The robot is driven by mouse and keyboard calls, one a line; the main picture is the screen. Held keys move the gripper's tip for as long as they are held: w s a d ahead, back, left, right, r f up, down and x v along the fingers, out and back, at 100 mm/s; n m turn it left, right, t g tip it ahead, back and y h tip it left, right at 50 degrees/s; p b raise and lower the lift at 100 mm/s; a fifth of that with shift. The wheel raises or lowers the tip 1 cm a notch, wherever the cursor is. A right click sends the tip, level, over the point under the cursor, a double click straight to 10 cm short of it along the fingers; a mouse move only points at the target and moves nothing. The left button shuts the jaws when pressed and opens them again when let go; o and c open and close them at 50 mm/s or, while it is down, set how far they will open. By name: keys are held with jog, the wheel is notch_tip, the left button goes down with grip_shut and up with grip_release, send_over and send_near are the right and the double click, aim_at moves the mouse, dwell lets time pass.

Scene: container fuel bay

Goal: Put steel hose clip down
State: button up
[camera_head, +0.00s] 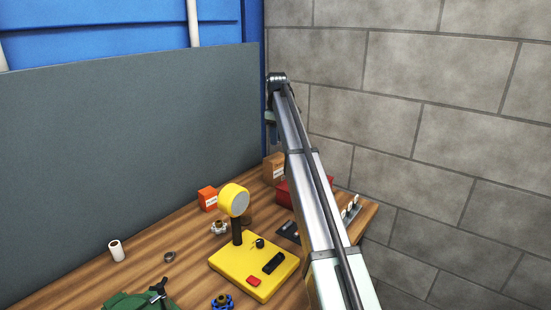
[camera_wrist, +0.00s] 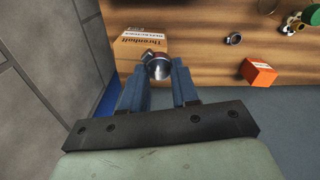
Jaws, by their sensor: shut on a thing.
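The steel hose clip (camera_wrist: 157,66) is a shiny ring between the fingertips of my gripper (camera_wrist: 158,75) in the wrist view. My gripper is shut on it. Beyond the clip, in line with it, is a brown cardboard box (camera_wrist: 132,48) with a printed label. In the head view my gripper (camera_head: 271,120) hangs at the far end of my arm, above the back corner of the wooden bench (camera_head: 190,235). The clip is too small to make out there. The cardboard box (camera_head: 272,167) stands on the bench below my gripper.
An orange box (camera_head: 208,199) stands left of the cardboard box. A loose metal ring (camera_wrist: 233,39) lies on the wood in the wrist view. A yellow stand (camera_head: 254,265), a red box (camera_head: 286,193) and a white roll (camera_head: 116,250) are on the bench.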

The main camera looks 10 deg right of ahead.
notch_tip(320, 180, up, 2)
send_over(274, 156)
jog(key=shift+s+a+f, duration=0.1)
jog(key=shift+f, duration=2.35)
jog(key=shift+s+a+f, duration=0.1)
jog(key=shift+f, duration=2.35)
jog(key=shift+f, duration=0.2)
jog(key=o, duration=1)
jog(key=shift+r, duration=0.1)
notch_tip(274, 156, up, 12)
jog(key=shift+r, duration=0.1)
